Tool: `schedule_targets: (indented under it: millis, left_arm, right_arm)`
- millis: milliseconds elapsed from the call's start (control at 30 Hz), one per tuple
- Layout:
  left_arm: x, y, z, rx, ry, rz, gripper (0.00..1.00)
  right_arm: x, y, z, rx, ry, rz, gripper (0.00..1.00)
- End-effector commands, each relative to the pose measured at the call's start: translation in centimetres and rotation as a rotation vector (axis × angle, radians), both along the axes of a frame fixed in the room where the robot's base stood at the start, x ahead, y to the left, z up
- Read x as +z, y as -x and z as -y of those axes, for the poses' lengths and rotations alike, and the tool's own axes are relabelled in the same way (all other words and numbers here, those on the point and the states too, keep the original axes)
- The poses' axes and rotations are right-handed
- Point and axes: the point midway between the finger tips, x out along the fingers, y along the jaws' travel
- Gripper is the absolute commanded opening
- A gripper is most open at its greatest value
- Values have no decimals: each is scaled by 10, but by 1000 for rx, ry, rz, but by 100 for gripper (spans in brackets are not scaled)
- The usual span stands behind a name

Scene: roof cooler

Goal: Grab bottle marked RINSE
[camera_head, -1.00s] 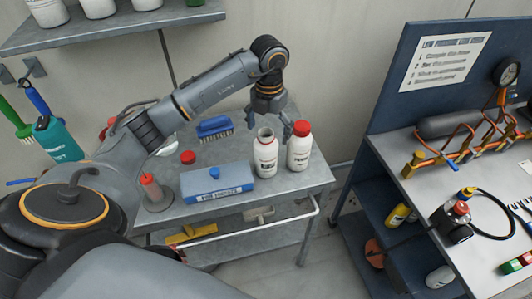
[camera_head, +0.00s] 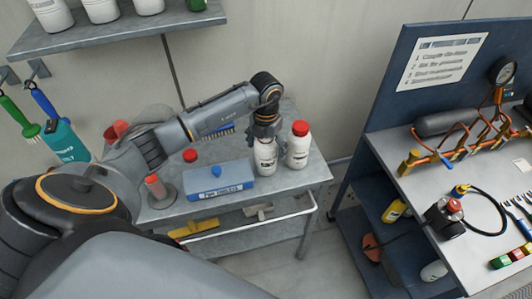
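Two white bottles stand upright near the right end of the grey cart (camera_head: 312,178). The left bottle (camera_head: 265,160) has its top hidden by my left gripper (camera_head: 265,134); the right bottle (camera_head: 299,150) has a red cap. Both have dark label print that is too small to read, so I cannot tell which is marked RINSE. My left gripper points down at the top of the left bottle. Its fingers are too small and overlapped to show whether they grip the neck. My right gripper is not in view.
A blue workbench (camera_head: 385,165) with pipework stands to the right, past a floor gap.

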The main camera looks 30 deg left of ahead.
Motion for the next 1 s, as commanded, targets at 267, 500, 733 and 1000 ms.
schedule_targets:
  millis: [267,500,733,1000]
  left_arm:
    - [1,0,0,0,0,0,31]
    - [2,0,0,0,0,0,31]
    - [20,0,0,0,0,1,31]
    - [60,18,-2,-1,-1,-1,31]
  right_arm:
    - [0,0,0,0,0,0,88]
    - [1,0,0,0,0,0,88]
    - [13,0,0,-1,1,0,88]
    - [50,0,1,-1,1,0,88]
